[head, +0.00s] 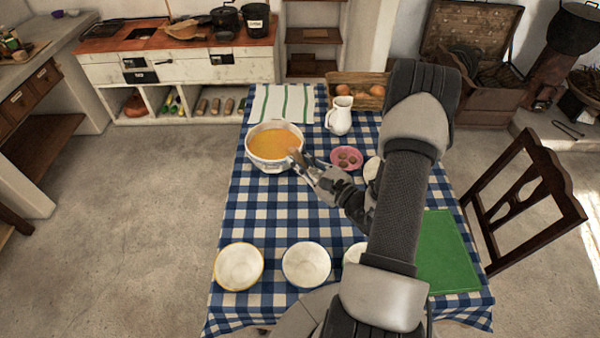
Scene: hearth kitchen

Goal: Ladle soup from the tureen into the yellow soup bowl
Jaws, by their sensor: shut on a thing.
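The white tureen (262,163) stands on the checked table, with orange soup (275,144) in it. My gripper (308,169) is at the tureen's right front edge, shut on the ladle (296,156). Only a short brownish piece of the ladle shows, slanting at the tureen's rim. I cannot tell whether its cup is in the soup. The yellow soup bowl (239,284), pale with a yellow rim, stands at the table's front left corner and looks empty. It is well apart from my gripper.
A white bowl (306,264) stands right of the yellow one; another (353,254) is partly behind my arm. A pink bowl (346,158) with small brown things, a white jug (339,116), a striped cloth (283,103) and a green mat (448,250) share the table. The middle left is clear.

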